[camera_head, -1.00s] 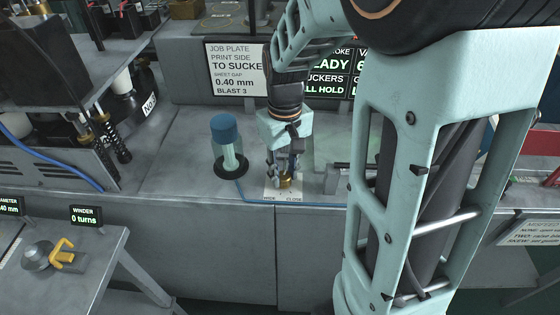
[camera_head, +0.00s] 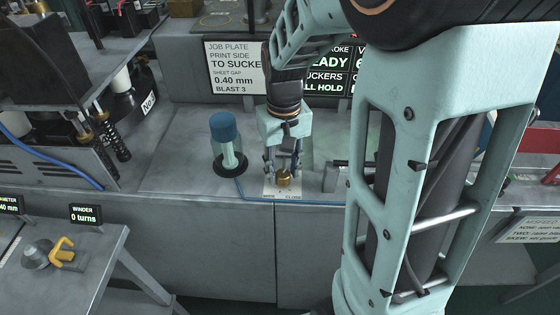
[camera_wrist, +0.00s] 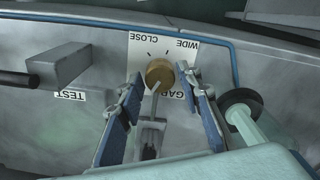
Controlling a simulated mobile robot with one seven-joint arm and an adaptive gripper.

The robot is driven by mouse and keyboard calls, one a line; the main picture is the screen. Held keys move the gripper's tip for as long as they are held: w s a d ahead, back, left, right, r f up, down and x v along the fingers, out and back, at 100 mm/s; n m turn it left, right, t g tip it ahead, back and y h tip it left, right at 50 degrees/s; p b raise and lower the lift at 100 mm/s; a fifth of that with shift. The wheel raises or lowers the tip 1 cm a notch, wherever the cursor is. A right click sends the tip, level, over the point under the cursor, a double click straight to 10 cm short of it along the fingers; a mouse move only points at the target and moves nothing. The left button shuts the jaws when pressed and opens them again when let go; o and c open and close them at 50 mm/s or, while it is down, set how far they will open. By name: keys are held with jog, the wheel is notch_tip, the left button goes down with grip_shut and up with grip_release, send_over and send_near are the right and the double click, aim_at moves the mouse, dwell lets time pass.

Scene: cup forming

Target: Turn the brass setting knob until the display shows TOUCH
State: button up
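The brass setting knob (camera_head: 284,181) sits on a white label plate marked WIDE and CLOSE on the bench. In the wrist view the knob (camera_wrist: 159,72) lies between and just beyond my fingertips, with tick marks beside it. My gripper (camera_head: 283,168) is open above the knob, one finger to each side; in the wrist view my gripper (camera_wrist: 162,78) shows clear space around the knob.
A clear post with a blue cap (camera_head: 223,127) on a black base stands left of the knob. A grey block with a dark rod (camera_head: 335,178) stands to the right, near a TEST label (camera_wrist: 70,95). A blue cable (camera_head: 255,201) runs along the bench front.

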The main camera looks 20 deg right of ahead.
aim_at(283, 173)
jog(key=shift+o, duration=0.8)
notch_tip(283, 173, up, 12)
